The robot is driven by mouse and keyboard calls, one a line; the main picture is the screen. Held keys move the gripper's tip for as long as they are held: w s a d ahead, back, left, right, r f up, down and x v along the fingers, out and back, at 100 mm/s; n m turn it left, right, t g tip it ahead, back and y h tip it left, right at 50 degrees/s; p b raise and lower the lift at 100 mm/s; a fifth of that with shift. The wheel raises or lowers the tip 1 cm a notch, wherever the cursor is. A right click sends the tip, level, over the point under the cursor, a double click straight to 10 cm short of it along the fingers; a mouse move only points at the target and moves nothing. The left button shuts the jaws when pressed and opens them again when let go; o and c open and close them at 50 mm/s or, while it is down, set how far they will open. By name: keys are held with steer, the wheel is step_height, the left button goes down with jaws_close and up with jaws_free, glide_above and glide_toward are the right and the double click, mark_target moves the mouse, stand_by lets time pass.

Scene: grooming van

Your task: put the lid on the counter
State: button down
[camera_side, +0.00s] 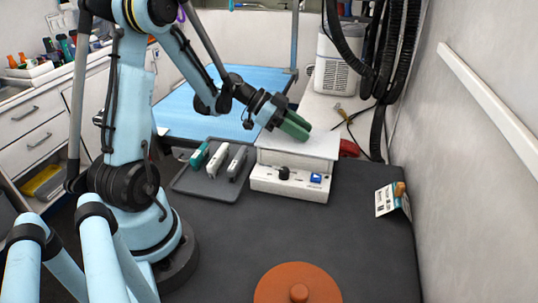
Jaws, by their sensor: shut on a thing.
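A white box with a black knob and a blue switch (290,184) stands on the dark grey counter (215,248). A pale, flat-topped white lid (305,149) is over the box. From this side I cannot tell whether it rests on the box or is slightly raised. My gripper (294,125) has green fingers at the lid's back left edge, close together and pointing down to the right. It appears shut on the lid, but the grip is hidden. A separate round orange lid-like disc with a knob (298,283) lies at the front edge of the picture, away from my gripper.
A dark tray (206,190) left of the box holds several slim clippers. A small card stand (392,200) is near the right wall. A white appliance (336,64) and black hoses stand behind. The counter's middle is clear.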

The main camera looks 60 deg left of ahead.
steer(key=shift+f, duration=0.15)
steer(key=c, duration=0.8)
jaws_free()
steer(key=v, duration=1.2)
steer(key=n+g+y, duration=0.3)
steer(key=n, duration=0.1)
glide_above(278, 148)
steer(key=shift+f, duration=0.55)
steer(key=s+d+n+y, duration=0.1)
steer(key=d, duration=0.1)
steer(key=s+d+n+y, duration=0.1)
steer(key=d+n+y, duration=0.1)
steer(key=d, duration=0.1)
steer(key=s+d+n+y, duration=0.1)
steer(key=d+y, duration=0.1)
steer(key=d, duration=0.1)
steer(key=shift+s+d+f+t, duration=0.2)
steer(key=shift+t, duration=0.2)
steer(key=shift+o, duration=0.2)
steer(key=shift+s+d+r+n+t+y, duration=0.1)
steer(key=shift+d+r+n+t+y, duration=0.15)
steer(key=shift+d+n+t, duration=0.2)
